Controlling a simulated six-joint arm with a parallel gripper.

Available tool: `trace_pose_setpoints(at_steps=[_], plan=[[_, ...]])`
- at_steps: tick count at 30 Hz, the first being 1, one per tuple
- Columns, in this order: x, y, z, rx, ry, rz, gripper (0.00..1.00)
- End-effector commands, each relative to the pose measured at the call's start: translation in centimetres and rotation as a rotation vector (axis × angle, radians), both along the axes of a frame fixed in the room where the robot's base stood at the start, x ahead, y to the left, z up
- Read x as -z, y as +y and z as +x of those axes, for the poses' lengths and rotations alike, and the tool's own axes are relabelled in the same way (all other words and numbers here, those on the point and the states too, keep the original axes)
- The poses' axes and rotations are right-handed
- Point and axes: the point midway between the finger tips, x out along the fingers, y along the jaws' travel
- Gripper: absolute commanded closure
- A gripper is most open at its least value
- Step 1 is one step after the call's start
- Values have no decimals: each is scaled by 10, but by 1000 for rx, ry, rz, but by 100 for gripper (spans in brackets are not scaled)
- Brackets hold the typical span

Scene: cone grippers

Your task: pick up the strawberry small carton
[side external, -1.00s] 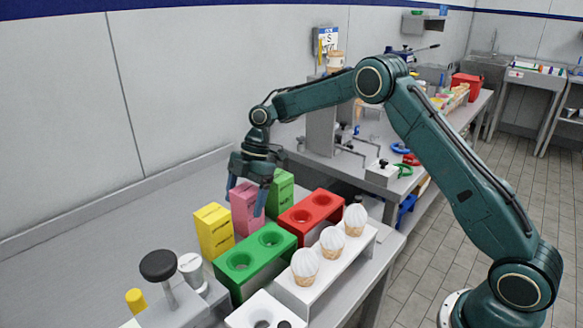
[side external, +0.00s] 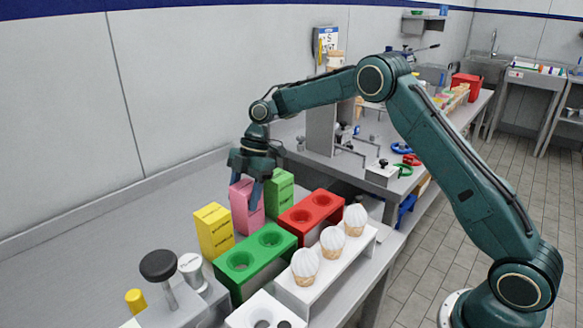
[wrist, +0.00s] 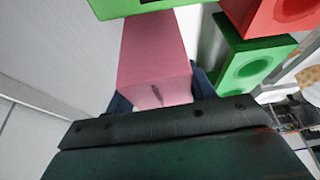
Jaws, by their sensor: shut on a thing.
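The pink carton (side external: 245,207), the strawberry one by its colour, stands between a yellow carton (side external: 213,232) and a green carton (side external: 280,192). My gripper (side external: 251,190) points down over the pink carton, with its blue fingers shut on the upper part. In the wrist view the pink carton (wrist: 154,60) lies between my fingertips (wrist: 160,98), which show only partly at its two sides. The green carton shows at the top edge of that view. I cannot tell whether the pink carton's base touches the counter.
A green holder with holes (side external: 255,260) and a red one (side external: 311,212) stand close in front of the cartons. A white stand (side external: 325,270) carries white-topped cones. The counter (side external: 110,235) to the left is clear.

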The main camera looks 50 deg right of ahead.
Motion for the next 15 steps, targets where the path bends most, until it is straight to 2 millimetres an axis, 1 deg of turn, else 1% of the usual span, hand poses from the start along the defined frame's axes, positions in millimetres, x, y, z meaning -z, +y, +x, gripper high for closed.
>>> trace_pose_setpoints(at_steps=[5,9,15], plan=[[-22,0,1,0,-5,-1,73],[-44,0,1,0,-6,-1,73],[-68,-1,1,0,-5,-2,73]])
